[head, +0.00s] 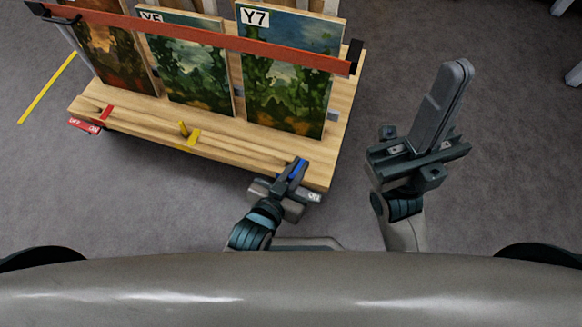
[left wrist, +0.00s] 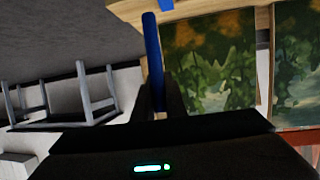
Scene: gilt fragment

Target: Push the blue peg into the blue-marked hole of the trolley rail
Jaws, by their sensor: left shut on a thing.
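The blue peg (head: 298,169) is at the front right edge of the trolley's wooden deck (head: 262,142). My left gripper (head: 292,173) is shut on it. In the left wrist view the blue peg (left wrist: 153,48) stands out long from between the dark fingertips (left wrist: 160,96), its far end near the wooden edge (left wrist: 130,9). A small blue patch (left wrist: 166,5) shows on or by that edge. I cannot make out the hole, or whether the peg tip is in it. My right gripper (head: 455,80) is shut and empty, raised to the right of the trolley.
Several framed paintings stand on the trolley, one labelled Y7 (head: 287,75), behind a red bar (head: 205,40). A yellow piece (head: 190,134) and a red piece (head: 88,124) sit along the front edge. A stool-like frame (left wrist: 80,98) shows in the left wrist view.

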